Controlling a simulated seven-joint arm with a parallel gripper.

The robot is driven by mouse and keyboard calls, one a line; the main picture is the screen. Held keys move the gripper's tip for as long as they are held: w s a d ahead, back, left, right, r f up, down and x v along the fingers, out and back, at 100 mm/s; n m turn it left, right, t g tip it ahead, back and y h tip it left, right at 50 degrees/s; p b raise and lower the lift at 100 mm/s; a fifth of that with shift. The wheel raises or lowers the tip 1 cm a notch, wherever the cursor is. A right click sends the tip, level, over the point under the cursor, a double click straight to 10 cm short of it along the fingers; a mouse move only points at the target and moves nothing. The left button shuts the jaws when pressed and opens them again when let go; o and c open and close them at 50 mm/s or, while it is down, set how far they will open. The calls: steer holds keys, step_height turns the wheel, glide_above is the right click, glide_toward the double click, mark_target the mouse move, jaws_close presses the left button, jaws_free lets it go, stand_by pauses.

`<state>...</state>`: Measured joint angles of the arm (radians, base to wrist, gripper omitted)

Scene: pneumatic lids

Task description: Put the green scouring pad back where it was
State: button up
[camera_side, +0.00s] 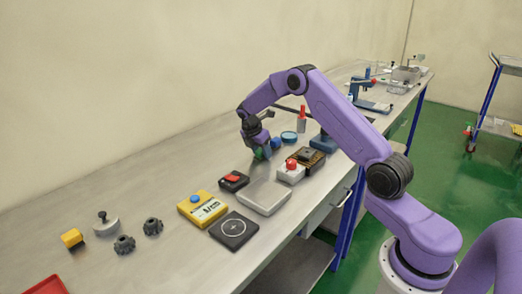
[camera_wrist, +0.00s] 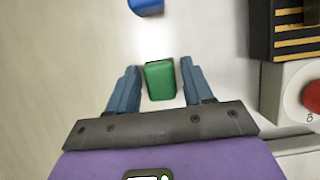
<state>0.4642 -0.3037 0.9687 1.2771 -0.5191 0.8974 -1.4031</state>
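The green scouring pad (camera_wrist: 160,80) lies between the two blue fingers of my gripper (camera_wrist: 158,85) in the wrist view. Narrow gaps show on both sides of it, so the fingers are open around it and not closed on it. In the side view the green pad (camera_side: 259,154) shows just under my gripper (camera_side: 262,150), low over the bench. I cannot tell from these frames whether the pad touches the bench. The place where the pad was before is not marked in view.
A blue object (camera_side: 276,143) stands close to my gripper; it also shows in the wrist view (camera_wrist: 146,6). A white box with a red button (camera_side: 291,171), a black box with a red top (camera_side: 233,181) and a grey tray (camera_side: 265,197) are nearby. Bare bench lies left of my gripper.

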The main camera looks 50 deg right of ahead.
steer(key=shift+o, duration=0.2)
steer(key=shift+r, duration=0.3)
steer(key=v, duration=1.2)
steer(key=s+a+r+m+t+y, duration=0.1)
steer(key=s+a+r, duration=0.1)
steer(key=s+a, duration=0.75)
steer(key=s+a+r+m+y, duration=0.15)
steer(key=s+a, duration=0.45)
steer(key=a, duration=0.6)
steer(key=s+f+m+y, duration=0.1)
steer(key=s+m+y, duration=0.1)
steer(key=s, duration=2.5)
steer(key=shift+s+a+f+m+g, duration=0.2)
steer(key=shift+s+a+m+g, duration=0.15)
steer(key=shift+m+g, duration=0.1)
steer(key=shift+y, duration=0.25)
